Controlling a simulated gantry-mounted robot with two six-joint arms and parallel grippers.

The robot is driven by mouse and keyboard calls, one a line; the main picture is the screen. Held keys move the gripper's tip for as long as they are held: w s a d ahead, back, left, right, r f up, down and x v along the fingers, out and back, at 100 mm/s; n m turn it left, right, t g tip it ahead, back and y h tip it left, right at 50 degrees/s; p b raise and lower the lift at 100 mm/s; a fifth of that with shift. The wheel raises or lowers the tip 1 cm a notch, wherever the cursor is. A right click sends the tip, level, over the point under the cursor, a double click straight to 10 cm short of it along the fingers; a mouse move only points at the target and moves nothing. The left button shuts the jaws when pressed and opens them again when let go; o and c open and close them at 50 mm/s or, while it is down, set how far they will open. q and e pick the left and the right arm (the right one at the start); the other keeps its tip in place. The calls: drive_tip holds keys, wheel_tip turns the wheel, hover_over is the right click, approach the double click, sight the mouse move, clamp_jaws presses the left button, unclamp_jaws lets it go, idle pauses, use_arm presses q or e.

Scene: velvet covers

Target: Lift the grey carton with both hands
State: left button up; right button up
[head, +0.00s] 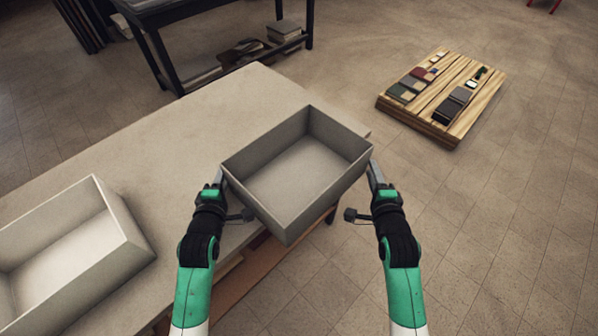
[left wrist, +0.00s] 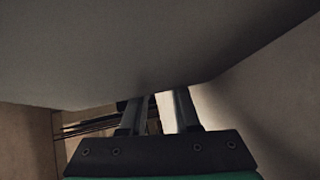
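The grey carton (head: 296,172) is an open, empty box in the middle of the head view. It sits turned at an angle across the right end of the table, its near corner out past the table edge. My left gripper (head: 221,180) is at its left side and my right gripper (head: 374,170) at its right side. In the left wrist view the carton (left wrist: 120,45) fills the top as a dark surface. The left fingers (left wrist: 158,112) stand apart there, their tips close to it. The right fingers are too small to read. Whether the carton touches the table is unclear.
A second, paler open box (head: 75,250) stands on the table (head: 160,140) at the left. A wooden pallet (head: 452,92) with small swatches and dark blocks lies on the floor at the right. A dark workbench (head: 165,20) stands at the back.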

use_arm(q)
drive_tip(key=shift+d+r+p, duration=0.35)
drive_tip(key=shift+r+p, duration=0.15)
wheel_tip(320, 180, up, 4)
drive_tip(key=p, duration=0.4)
